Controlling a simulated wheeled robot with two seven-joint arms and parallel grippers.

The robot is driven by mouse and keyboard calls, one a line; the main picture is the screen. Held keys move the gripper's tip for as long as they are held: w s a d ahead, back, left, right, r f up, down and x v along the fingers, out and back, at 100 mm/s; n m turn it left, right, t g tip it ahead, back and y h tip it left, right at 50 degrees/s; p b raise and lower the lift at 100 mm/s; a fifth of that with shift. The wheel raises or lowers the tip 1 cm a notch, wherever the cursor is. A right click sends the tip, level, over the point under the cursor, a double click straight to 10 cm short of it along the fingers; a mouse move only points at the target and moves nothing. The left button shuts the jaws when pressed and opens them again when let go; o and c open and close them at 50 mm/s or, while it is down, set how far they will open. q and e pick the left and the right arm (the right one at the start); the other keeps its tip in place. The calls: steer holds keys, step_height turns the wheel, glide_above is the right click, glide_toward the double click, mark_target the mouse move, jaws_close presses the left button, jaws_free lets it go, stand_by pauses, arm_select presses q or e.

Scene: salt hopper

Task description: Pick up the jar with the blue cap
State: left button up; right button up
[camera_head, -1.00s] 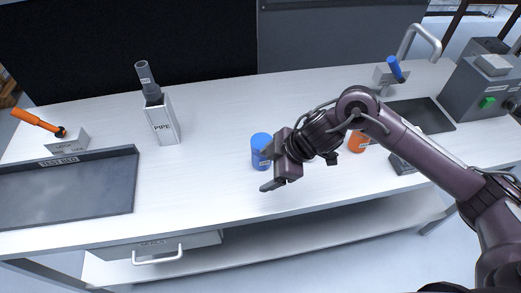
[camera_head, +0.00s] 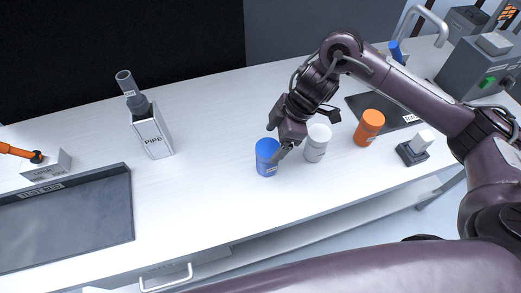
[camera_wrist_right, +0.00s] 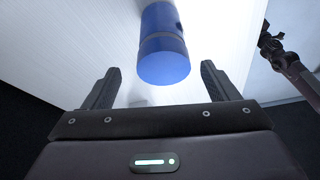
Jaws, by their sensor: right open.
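The jar with the blue cap (camera_head: 266,157) stands upright on the white bench in the head view. In the right wrist view the blue jar (camera_wrist_right: 164,50) lies ahead, centred between the two fingers. My right gripper (camera_head: 279,143) is at the jar's upper right side in the head view. Its fingers (camera_wrist_right: 158,85) are spread apart with the jar's near end at about the fingertips. I cannot tell whether any finger touches it. My left gripper is not in view.
A white jar (camera_head: 316,143) stands just right of the blue one, close to my right gripper. An orange jar (camera_head: 368,127) and a small switch block (camera_head: 413,148) are further right. A pipe holder (camera_head: 152,132) and a dark tray (camera_head: 130,206) are left. The bench front is clear.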

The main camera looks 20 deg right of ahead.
mark_target(265, 155)
steer(key=shift+s+a+f, duration=0.1)
steer(key=shift+a+f, duration=0.05)
steer(key=shift+f, duration=0.3)
steer(key=shift+s+a+f, duration=0.1)
steer(key=shift+a+f, duration=0.05)
steer(key=shift+f, duration=0.25)
steer(key=p+x, duration=0.1)
steer(key=x, duration=0.3)
steer(key=shift+w+f+p, duration=0.1)
steer(key=shift+f+p, duration=0.2)
steer(key=shift+p, duration=0.05)
steer(key=shift+a+f, duration=0.15)
steer(key=shift+f, duration=0.1)
steer(key=shift+c, duration=0.3)
steer(key=c, duration=1)
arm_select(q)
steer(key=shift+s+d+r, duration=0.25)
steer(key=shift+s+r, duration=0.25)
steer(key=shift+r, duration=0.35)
arm_select(e)
steer(key=shift+c, duration=0.6)
